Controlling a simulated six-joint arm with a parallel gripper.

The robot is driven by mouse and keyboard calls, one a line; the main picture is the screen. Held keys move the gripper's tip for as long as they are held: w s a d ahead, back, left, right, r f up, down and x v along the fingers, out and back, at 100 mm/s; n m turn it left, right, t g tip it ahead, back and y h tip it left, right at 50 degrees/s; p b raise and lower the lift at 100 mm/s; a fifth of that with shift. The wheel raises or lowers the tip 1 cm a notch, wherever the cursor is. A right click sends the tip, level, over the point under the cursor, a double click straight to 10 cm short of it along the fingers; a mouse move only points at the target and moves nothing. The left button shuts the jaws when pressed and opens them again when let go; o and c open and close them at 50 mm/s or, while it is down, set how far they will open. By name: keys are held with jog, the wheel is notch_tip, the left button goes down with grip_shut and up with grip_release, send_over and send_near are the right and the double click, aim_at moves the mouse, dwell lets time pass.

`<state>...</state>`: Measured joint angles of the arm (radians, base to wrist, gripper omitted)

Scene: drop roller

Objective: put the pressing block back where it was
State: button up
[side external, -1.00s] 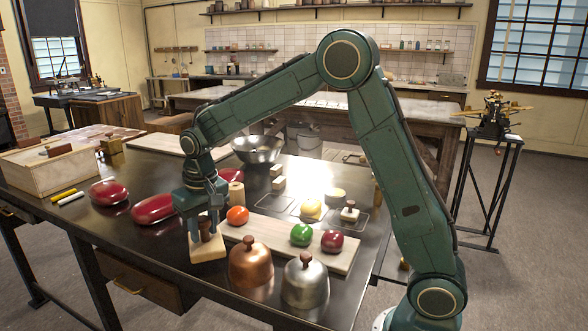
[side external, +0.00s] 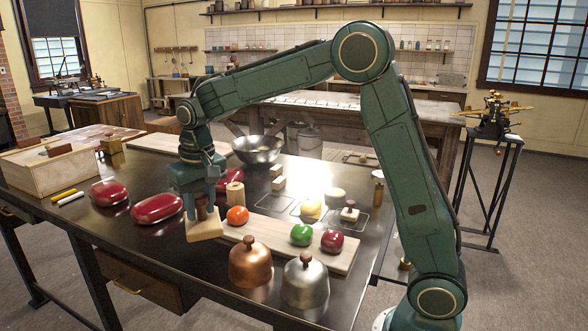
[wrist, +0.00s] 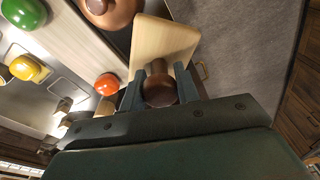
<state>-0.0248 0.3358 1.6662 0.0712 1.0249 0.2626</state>
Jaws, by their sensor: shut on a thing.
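The pressing block (side external: 205,228) is a pale square wooden plate with a dark brown knob on top. My gripper (side external: 203,204) is shut on its knob and holds the block above the dark table, near the left end of the pale board (side external: 262,236). In the wrist view the knob (wrist: 159,90) sits between the two fingers of my gripper (wrist: 161,86), and the pale plate (wrist: 165,42) extends beyond it. The fingers hide part of the knob.
An orange ball (side external: 237,215), green ball (side external: 301,235) and dark red ball (side external: 332,241) rest along the board. A copper dome (side external: 250,262) and a steel dome (side external: 304,282) stand in front. Red oval pieces (side external: 156,208) lie left. Outlined squares (side external: 280,202) lie behind the board.

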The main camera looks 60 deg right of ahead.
jog(key=shift+w+d+r, duration=0.15)
jog(key=shift+d+r, duration=0.15)
jog(key=shift+r, duration=0.2)
jog(key=shift+w+d+r, duration=0.1)
jog(key=shift+d+r, duration=0.15)
jog(key=shift+r, duration=0.2)
jog(key=w+d+m, duration=0.1)
jog(key=d+m, duration=0.8)
jog(key=d, duration=2.5)
jog(key=shift+g+h, duration=0.4)
jog(key=shift+w+f, duration=0.2)
jog(key=shift+f, duration=6.35)
jog(key=shift+f, duration=0.15)
jog(key=o, duration=1)
jog(key=shift+o, duration=0.2)
